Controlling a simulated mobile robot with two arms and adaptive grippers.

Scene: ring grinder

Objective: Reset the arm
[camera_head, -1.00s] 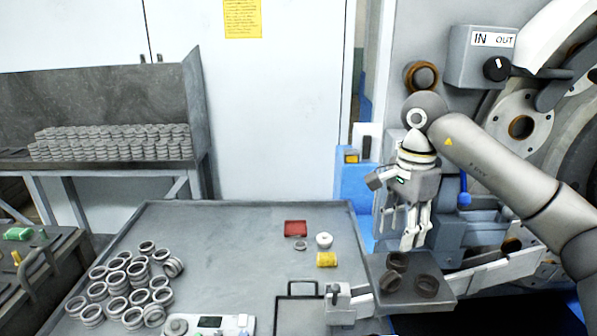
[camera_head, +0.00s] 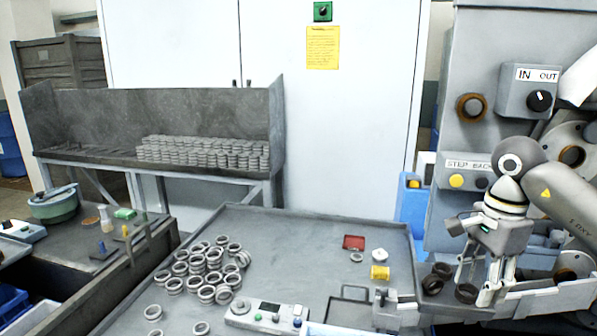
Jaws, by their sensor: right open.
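My right gripper (camera_head: 482,290) hangs fingers down at the right side of the picture, with its fingers spread open and nothing seen between them. Its arm comes in from the right edge. The gripper overlaps the right part of this plate in the picture; I cannot tell whether a finger touches the nearest ring. My left gripper is not in view.
The grinder's IN/OUT switch box (camera_head: 537,92) stands behind my right arm. A rack of stacked rings (camera_head: 205,152) is at the back left.

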